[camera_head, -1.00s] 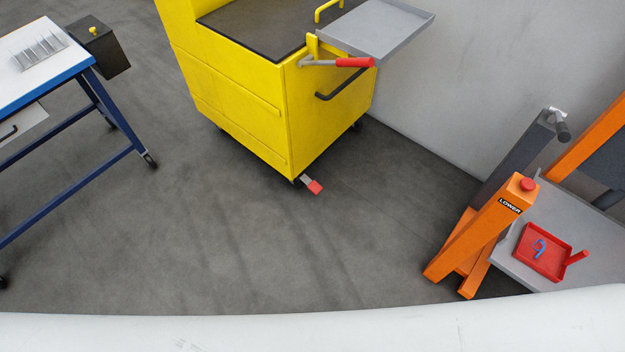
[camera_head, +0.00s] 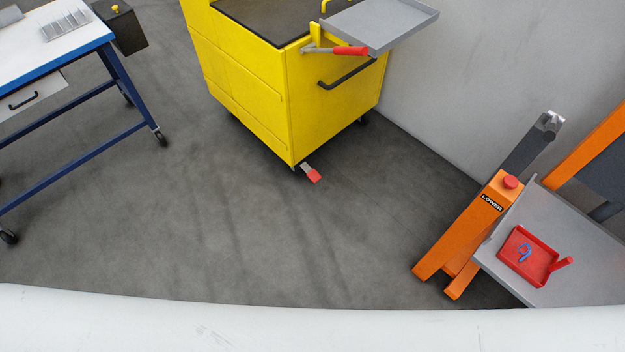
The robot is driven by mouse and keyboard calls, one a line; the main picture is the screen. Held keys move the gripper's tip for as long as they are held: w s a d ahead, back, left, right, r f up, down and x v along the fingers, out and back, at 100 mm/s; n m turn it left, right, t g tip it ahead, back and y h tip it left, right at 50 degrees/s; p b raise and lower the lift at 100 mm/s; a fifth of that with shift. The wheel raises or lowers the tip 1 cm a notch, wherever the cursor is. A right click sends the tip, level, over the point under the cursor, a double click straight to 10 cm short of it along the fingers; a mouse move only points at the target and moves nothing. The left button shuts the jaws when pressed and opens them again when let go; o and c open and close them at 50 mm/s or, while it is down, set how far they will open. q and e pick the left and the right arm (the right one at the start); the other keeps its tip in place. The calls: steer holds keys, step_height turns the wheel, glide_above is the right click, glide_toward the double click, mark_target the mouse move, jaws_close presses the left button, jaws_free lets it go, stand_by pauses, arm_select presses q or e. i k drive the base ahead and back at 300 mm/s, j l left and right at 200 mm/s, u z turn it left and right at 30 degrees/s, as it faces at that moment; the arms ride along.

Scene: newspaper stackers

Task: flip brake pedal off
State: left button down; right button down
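The brake pedal (camera_head: 314,175) is a small lever with a red tip. It sticks out near the floor at the front bottom corner of the yellow cart (camera_head: 330,115). It slopes slightly downward and away from the cart; I cannot tell its exact setting. A second red-handled lever (camera_head: 350,51) is mounted near the cart's top edge, beside a black handle (camera_head: 345,75). Neither of my grippers is in view. Nothing touches the pedal.
A blue-framed table (camera_head: 75,130) on casters stands at left. At right are an orange post (camera_head: 470,235) marked LOWER with a red button, and a grey platform (camera_head: 590,245) with a red tray (camera_head: 528,258). A grey wall is behind. The floor (camera_head: 240,230) between is clear.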

mark_target(312, 174)
steer(key=i+j+z, duration=0.1)
steer(key=i, duration=0.25)
steer(key=i+j, duration=0.2)
steer(key=i, duration=0.2)
steer(key=i+j+z, duration=0.15)
steer(key=i, duration=0.2)
